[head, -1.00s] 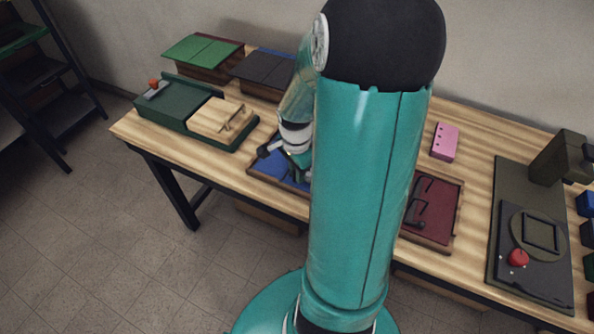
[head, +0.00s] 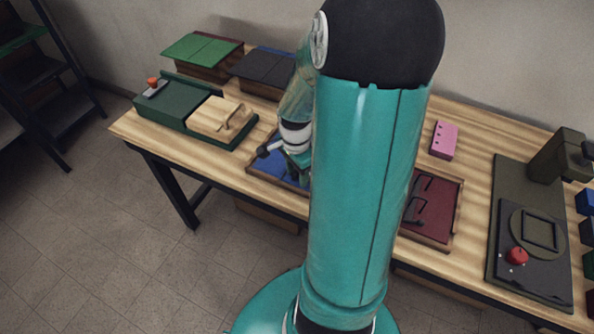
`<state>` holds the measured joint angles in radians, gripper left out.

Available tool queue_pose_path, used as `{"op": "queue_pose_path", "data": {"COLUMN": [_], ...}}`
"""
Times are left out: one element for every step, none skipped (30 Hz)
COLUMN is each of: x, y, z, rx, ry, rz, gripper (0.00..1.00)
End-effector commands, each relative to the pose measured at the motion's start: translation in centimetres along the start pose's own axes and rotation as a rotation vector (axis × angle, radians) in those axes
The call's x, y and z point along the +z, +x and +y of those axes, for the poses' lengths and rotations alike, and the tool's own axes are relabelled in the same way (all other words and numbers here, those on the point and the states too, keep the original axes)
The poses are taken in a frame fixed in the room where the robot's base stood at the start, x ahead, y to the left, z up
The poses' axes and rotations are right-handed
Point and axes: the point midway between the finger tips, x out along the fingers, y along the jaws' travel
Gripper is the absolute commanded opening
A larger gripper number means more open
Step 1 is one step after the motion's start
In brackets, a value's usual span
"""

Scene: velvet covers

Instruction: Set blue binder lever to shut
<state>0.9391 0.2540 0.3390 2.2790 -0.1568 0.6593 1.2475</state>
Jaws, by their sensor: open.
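The blue binder (head: 268,164) lies in a wooden tray near the middle of the table, and only its left part shows. My arm hides the rest. A dark round-ended piece (head: 263,151) shows at its upper left, beside my gripper; I cannot tell whether it is the lever's end. My gripper (head: 298,170) is over the blue binder, open, with its fingertips mostly hidden behind my arm. I cannot tell whether it touches the lever.
A red binder (head: 433,208) with dark metal fittings lies right of my arm. A green device with a wooden block (head: 220,118) stands left. A pink block (head: 445,140) and a dark machine with a red knob (head: 517,256) are on the right.

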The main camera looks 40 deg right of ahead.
Motion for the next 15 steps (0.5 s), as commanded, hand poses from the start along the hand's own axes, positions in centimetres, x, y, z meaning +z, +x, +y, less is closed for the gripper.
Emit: {"op": "queue_pose_path", "data": {"x": [0.0,0.0,0.0,0.0,-0.1,-0.1,-0.1,-0.1,-0.1,-0.1,-0.1,-0.1,-0.1,-0.1,-0.1], "y": [0.0,-0.1,-0.2,-0.3,-0.5,-0.9,-1.3,-1.7,-2.3,-2.9,-3.5,-4.4,-5.0,-5.8,-6.7], "z": [-0.1,-0.1,-0.1,-0.1,-0.1,-0.2,-0.2,-0.2,-0.2,-0.2,-0.2,-0.2,-0.2,-0.2,-0.2], "rx": [-0.001,-0.002,-0.003,-0.003,-0.004,-0.005,-0.006,-0.007,-0.006,-0.008,-0.007,-0.008,-0.007,-0.008,-0.008], "ry": [0.000,0.000,0.000,0.000,0.000,0.001,0.001,0.001,0.000,0.000,0.001,0.001,0.000,0.000,0.000], "rz": [0.001,0.001,0.002,0.002,0.003,0.004,0.004,0.005,0.006,0.006,0.005,0.007,0.006,0.005,0.006], "gripper": [0.45,0.45,0.45,0.45,0.45,0.45,0.45,0.45,0.45,0.45,0.45,0.45,0.45,0.45,0.45]}}
